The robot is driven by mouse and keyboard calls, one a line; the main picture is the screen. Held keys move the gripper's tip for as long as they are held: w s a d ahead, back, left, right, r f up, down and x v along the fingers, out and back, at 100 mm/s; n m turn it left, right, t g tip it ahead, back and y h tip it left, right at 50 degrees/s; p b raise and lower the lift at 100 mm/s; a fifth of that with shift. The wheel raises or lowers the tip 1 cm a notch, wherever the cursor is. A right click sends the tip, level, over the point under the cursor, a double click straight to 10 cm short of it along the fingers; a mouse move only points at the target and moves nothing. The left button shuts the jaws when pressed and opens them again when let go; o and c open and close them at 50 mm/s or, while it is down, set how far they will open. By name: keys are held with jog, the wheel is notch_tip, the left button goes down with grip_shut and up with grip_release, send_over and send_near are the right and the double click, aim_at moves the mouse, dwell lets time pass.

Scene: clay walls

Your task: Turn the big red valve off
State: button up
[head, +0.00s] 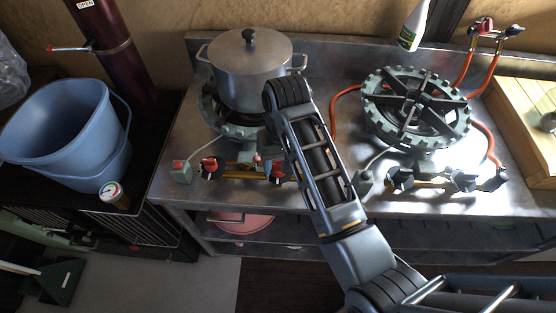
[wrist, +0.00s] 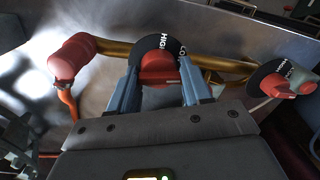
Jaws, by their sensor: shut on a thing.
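The big red valve (wrist: 160,64) is a red handle on a black round dial marked HIGH, on a brass pipe, in the middle of the wrist view. My gripper (wrist: 159,82) has its two blue-grey fingers on either side of the red handle and is shut on it. The lower part of the handle is partly hidden by the gripper body. Red knobs show at the left burner, one left (head: 210,165) and one beside my arm (head: 278,172); I cannot tell for sure which is held.
A second red knob on a black dial (wrist: 272,84) sits right of the held one. A red elbow with an orange hose (wrist: 72,58) is at left. A silver pot (head: 245,75) stands on the left burner; the right burner (head: 415,105) is bare. A blue bucket (head: 60,125) stands left.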

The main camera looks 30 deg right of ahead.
jog(key=shift+d+m, duration=0.25)
jog(key=shift+m, duration=0.65)
jog(key=o, duration=1)
jog(key=shift+c, duration=0.2)
jog(key=shift+a, duration=0.1)
